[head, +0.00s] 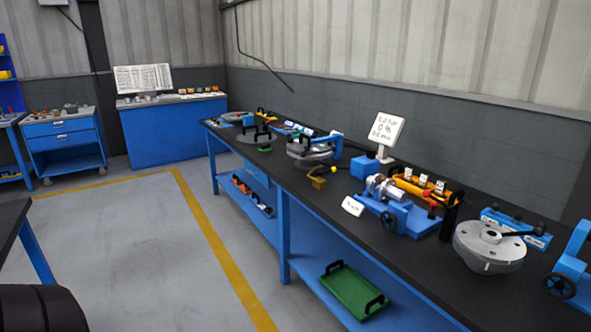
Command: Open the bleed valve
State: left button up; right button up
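No part is clearly readable as the bleed valve. A blue test rig (408,217) stands on the long black-topped bench (345,235), with a metal fitting (382,187) and a dark handwheel (388,222) at its front. A small white label (352,206) by the rig is too small to read. A white display (385,129) behind it seems to show a bar reading and "0 %". A grey flanged shell (488,247) with a dark lever sits to the right, and another round metal part (310,150) to the left. Neither gripper is in view.
A green tray (351,290) lies on the bench's lower shelf. The grey floor (130,245) left of the bench is clear, with a yellow line (215,248). A blue cabinet (170,127) and drawer cart (63,140) stand behind.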

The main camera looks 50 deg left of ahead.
aim_at(328, 171)
jog(key=u, duration=1.25)
jog(key=i+j, duration=0.35)
jog(key=i+j+z, duration=0.15)
jog(key=i+j, duration=0.5)
jog(key=i+j+z, duration=0.1)
jog(key=i+j, duration=0.25)
jog(key=i+j+z, duration=0.1)
jog(key=i+j, duration=0.2)
jog(key=j, duration=0.2)
jog(key=i+j, duration=0.3)
jog(key=i+j+z, duration=0.1)
jog(key=i+j, duration=0.2)
jog(key=j, duration=0.25)
jog(key=i+j+z, duration=0.1)
jog(key=i+j, duration=0.2)
jog(key=j, duration=0.15)
